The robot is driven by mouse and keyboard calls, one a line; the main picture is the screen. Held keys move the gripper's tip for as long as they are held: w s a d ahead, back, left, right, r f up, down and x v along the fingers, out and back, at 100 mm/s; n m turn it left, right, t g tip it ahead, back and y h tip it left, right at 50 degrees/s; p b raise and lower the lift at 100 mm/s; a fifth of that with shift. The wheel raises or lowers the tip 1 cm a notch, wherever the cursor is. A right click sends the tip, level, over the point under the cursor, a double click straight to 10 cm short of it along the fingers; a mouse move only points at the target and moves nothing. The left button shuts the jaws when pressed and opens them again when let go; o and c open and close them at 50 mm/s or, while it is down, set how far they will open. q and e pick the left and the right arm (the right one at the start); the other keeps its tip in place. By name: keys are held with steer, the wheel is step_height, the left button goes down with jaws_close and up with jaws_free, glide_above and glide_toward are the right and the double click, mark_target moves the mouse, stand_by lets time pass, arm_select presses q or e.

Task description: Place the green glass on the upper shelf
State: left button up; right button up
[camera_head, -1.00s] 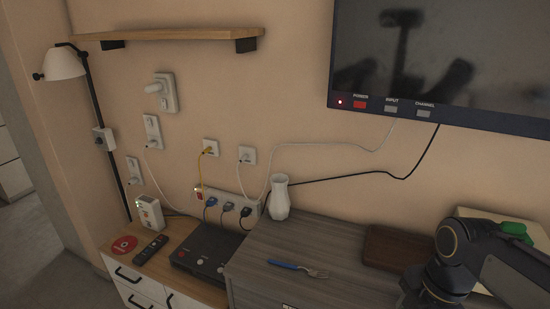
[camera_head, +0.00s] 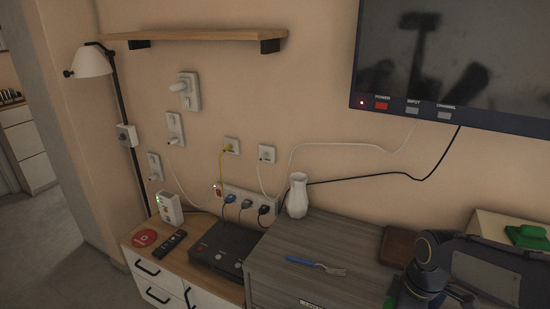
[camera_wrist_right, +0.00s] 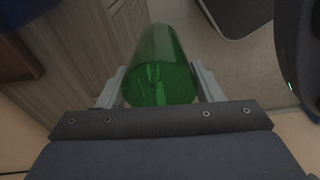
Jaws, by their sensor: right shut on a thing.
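The green glass (camera_wrist_right: 160,65) is see-through and fills the middle of the right wrist view. My right gripper (camera_wrist_right: 159,84) is shut on it, with one finger on each side. In the head view my right arm shows at the lower right; its fingers and most of the glass are hidden there. A small green patch at the arm's left edge may be the glass, but I cannot tell. The upper shelf (camera_head: 200,36) is a bare wooden board on dark brackets, high on the wall at the left. My left gripper is not in view.
Green items (camera_head: 527,236) lie at the right edge.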

steer(key=w+a+f+m+h, duration=0.1)
steer(key=w+a+f+m, duration=0.8)
steer(key=f, duration=0.4)
steer(key=shift+w+m+t, duration=0.3)
steer(key=shift+w+m, duration=0.05)
steer(key=shift+m, duration=0.55)
